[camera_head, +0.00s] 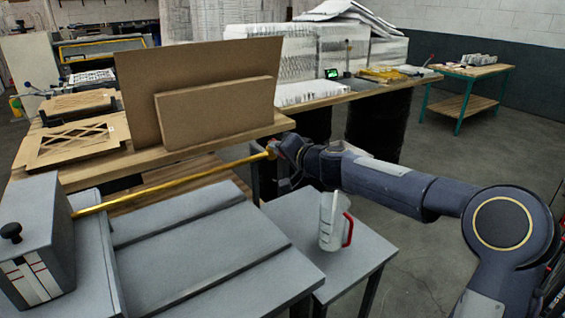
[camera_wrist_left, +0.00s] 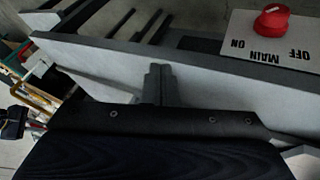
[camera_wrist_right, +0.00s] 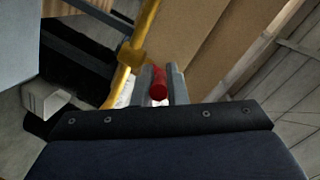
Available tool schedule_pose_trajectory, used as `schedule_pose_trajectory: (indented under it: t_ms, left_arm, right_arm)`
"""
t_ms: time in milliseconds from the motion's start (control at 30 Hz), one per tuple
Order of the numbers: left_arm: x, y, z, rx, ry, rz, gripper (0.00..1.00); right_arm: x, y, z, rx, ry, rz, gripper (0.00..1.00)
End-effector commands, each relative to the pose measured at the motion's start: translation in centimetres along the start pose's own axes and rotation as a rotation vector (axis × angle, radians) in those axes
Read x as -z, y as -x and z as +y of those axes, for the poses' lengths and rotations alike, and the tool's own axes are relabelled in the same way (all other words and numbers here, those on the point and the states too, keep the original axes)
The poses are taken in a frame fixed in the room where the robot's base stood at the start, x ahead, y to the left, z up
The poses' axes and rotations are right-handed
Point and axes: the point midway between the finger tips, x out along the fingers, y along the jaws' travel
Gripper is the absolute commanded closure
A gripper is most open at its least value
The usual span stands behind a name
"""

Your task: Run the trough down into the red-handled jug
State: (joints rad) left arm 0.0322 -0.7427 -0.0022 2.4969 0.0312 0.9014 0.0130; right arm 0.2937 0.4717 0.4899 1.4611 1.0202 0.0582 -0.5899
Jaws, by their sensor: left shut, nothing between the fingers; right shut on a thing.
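The clear jug (camera_head: 331,225) with a red handle stands upright on a small grey side table (camera_head: 285,215) in the head view. Its contents are hard to make out. A long yellow bar (camera_head: 170,189) runs from a grey box at the left to my right gripper (camera_head: 275,152). In the right wrist view that gripper is shut on a red grip (camera_wrist_right: 158,84) beside the yellow bar (camera_wrist_right: 132,55). I cannot tell for certain which part is the trough. My left gripper (camera_wrist_left: 159,82) is shut and empty in the left wrist view; the head view does not show it.
A grey machine bed (camera_head: 200,255) fills the front, with a grey box (camera_head: 40,240) at its left. Brown boards (camera_head: 200,85) stand on a wooden bench behind the bar. A red main switch (camera_wrist_left: 272,18) is near the left gripper. Open floor lies right of the jug.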

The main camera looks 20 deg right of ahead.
Motion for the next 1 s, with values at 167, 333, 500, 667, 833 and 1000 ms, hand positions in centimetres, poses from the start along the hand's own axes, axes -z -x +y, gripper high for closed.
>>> schedule_pose_trajectory:
  t_ms: [167,333,500,667,833,1000]
  left_arm:
    - [-0.1,-0.2,-0.1,0.0,0.0,0.001,1.0]
    - [0.2,0.4,0.2,0.0,0.0,0.001,1.0]
    - [0.5,0.9,0.4,0.0,0.0,0.001,1.0]
    - [0.6,1.1,0.5,0.0,0.0,0.001,1.0]
    - [0.6,1.1,0.5,0.0,0.0,0.001,1.0]
    - [0.5,1.0,0.5,0.0,0.0,0.001,1.0]
  right_arm:
    - [-1.1,-0.4,-0.9,-0.063,-0.02,0.099,1.0]
    - [-1.5,-0.8,-1.4,-0.114,-0.043,0.179,1.0]
    - [-1.8,-1.1,-1.5,-0.148,-0.058,0.232,1.0]
    - [-2.0,-1.2,-1.5,-0.162,-0.065,0.256,1.0]
    - [-2.0,-1.3,-1.4,-0.167,-0.067,0.263,1.0]
    - [-2.0,-1.3,-1.4,-0.166,-0.067,0.262,1.0]
